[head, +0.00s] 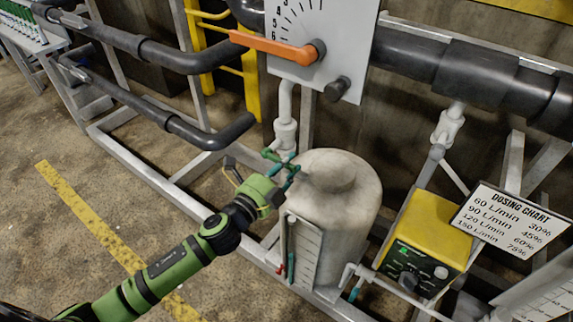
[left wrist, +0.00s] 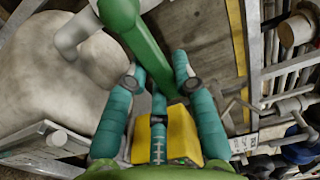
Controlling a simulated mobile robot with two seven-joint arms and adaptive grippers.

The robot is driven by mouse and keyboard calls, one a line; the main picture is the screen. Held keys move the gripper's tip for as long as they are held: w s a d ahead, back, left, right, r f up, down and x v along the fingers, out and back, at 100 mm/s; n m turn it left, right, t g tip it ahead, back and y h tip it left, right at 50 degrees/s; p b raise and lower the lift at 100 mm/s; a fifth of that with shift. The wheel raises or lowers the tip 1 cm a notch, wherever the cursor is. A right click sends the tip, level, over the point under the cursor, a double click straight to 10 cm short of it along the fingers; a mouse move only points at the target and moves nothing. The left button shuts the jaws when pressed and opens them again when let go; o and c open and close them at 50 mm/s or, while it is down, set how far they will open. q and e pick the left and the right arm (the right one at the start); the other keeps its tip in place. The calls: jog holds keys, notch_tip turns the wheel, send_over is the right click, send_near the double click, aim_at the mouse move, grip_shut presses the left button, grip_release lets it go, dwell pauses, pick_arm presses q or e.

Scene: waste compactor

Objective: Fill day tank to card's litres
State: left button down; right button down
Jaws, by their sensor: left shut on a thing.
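The pale, rounded tank (head: 345,205) stands on a grey frame right of centre in the head view. A white scale board (head: 303,252) stands at its front left, with a red and a teal part beside it; I cannot read the level. A green valve lever (head: 270,155) is at the pipe above the tank's left side. My left gripper (head: 286,170) is shut on this lever; in the left wrist view the green lever (left wrist: 135,35) runs down between the teal fingers. No card with litres is readable. My right gripper is not in view.
An orange lever (head: 270,47) sits on a white dial plate (head: 345,30) above the tank. A yellow box (head: 430,228) and a dosing chart (head: 510,220) in L/min and percent stand at right. Dark pipes (head: 150,50) cross behind. Floor at left is clear.

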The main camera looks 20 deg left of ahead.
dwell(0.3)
pick_arm(q)
jog(key=c, duration=1)
grip_release()
jog(key=v, duration=1.2)
